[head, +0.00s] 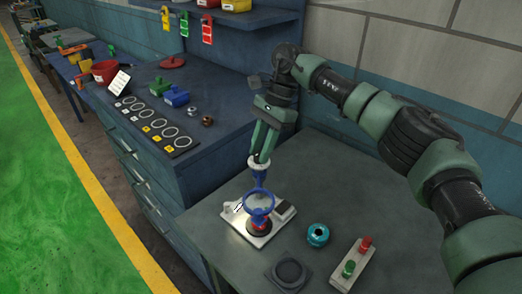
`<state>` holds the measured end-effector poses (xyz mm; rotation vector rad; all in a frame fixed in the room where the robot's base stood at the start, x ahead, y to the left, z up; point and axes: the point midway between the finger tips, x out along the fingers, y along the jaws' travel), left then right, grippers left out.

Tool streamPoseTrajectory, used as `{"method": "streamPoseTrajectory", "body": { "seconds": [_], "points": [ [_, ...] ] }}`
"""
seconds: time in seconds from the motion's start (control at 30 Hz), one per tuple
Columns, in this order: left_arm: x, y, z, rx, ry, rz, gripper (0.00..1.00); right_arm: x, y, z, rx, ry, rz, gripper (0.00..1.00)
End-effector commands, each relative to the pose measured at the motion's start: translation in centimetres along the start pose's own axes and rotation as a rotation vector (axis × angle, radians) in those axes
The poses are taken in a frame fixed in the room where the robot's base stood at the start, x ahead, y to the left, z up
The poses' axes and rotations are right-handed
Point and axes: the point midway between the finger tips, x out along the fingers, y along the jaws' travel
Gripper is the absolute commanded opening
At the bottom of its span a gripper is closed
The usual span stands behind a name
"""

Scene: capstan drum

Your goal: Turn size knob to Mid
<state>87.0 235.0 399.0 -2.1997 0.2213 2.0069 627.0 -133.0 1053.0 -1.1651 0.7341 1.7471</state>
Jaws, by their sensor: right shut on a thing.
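My right gripper (259,164) points down over the grey table and is shut on the top of a blue ring-shaped piece (259,201). The ring hangs at or just above a white-based device (277,224) with a red and dark round part (259,224) under it. I cannot tell whether the ring touches it. A small pale part stands at the left of the device's base, and a dark block (283,208) at its right. I cannot make out which part is the size knob, nor any Mid mark. My left gripper is not in view.
To the right on the table (342,188) are a teal round piece (317,235), a dark round pad (289,272) and a box with red and green buttons (352,264). A blue bench (220,92) with a ring board (155,126) and blocks stands at the back left.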

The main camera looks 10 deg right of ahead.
Motion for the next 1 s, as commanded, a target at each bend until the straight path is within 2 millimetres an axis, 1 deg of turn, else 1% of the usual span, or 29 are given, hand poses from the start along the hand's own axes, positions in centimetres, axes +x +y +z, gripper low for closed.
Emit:
{"method": "streamPoseTrajectory", "body": {
  "seconds": [0.43,0.47,0.5,0.53,0.83,0.93,1.0],
  "points": [
    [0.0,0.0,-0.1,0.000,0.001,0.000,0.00,-0.2,-0.1,0.0,-0.007,0.002,-0.003,0.00],
    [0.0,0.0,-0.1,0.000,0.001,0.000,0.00,-0.2,-0.1,0.0,-0.007,0.002,-0.003,0.34],
    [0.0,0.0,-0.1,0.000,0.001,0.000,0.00,-0.2,-0.1,0.0,-0.007,0.002,-0.002,0.46],
    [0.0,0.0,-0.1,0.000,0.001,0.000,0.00,-0.2,-0.1,0.0,-0.007,0.002,-0.002,0.47],
    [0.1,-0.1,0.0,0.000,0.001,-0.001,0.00,-0.2,-0.1,0.0,-0.006,0.001,0.000,0.47],
    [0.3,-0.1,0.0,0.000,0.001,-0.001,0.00,-0.8,-0.1,-0.1,-0.007,0.002,0.000,0.47],
    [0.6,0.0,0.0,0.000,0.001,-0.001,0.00,-1.8,-0.1,-0.1,-0.007,0.003,-0.003,0.47]
  ]
}}
